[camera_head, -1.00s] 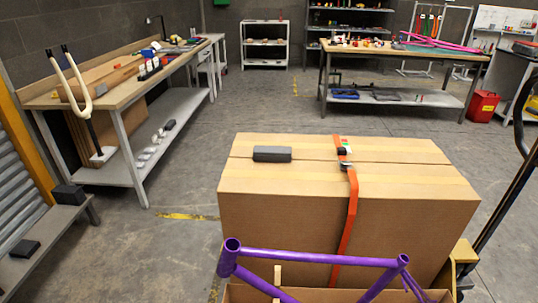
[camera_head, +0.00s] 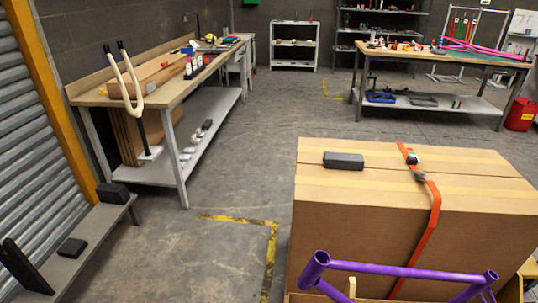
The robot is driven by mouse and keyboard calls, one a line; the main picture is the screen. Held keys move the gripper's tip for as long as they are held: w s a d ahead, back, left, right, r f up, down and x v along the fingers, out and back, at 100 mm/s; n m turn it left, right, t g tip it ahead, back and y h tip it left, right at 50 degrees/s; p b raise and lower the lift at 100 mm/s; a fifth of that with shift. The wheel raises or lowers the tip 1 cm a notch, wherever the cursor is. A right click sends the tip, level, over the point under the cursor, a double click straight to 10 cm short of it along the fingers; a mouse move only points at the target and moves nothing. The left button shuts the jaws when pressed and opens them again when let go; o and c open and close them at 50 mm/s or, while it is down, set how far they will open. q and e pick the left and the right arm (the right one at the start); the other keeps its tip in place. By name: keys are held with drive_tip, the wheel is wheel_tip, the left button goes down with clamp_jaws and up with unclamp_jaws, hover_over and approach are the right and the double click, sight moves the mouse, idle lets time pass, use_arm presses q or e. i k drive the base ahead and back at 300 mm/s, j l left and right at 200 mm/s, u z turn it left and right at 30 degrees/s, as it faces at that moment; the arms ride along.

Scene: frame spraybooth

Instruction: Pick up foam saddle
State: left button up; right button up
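I cannot tell for sure which thing is the foam saddle. A dark grey block (camera_head: 343,161) lies on top of the large cardboard box (camera_head: 345,215), left of its orange strap (camera_head: 432,215). On the low grey bench (camera_head: 95,225) at the left are a black block (camera_head: 112,193), a flat black pad (camera_head: 72,248) and a tilted dark piece (camera_head: 25,266). Neither of my grippers is in view.
A purple bicycle frame (camera_head: 400,268) stands in front of the box. A workbench (camera_head: 170,88) with a pale fork (camera_head: 135,105) is at the left. Another workbench (camera_head: 440,58) and a red bin (camera_head: 522,112) are at the back right. Clear floor (camera_head: 235,180) lies between bench and box.

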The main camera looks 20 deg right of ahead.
sight(334, 160)
drive_tip(key=i+j+u, duration=0.25)
drive_tip(key=i+j, duration=0.15)
drive_tip(key=i+j+u, duration=0.25)
drive_tip(key=i, duration=0.25)
drive_tip(key=i+z, duration=0.45)
drive_tip(key=i+j+z, duration=0.25)
drive_tip(key=z, duration=0.2)
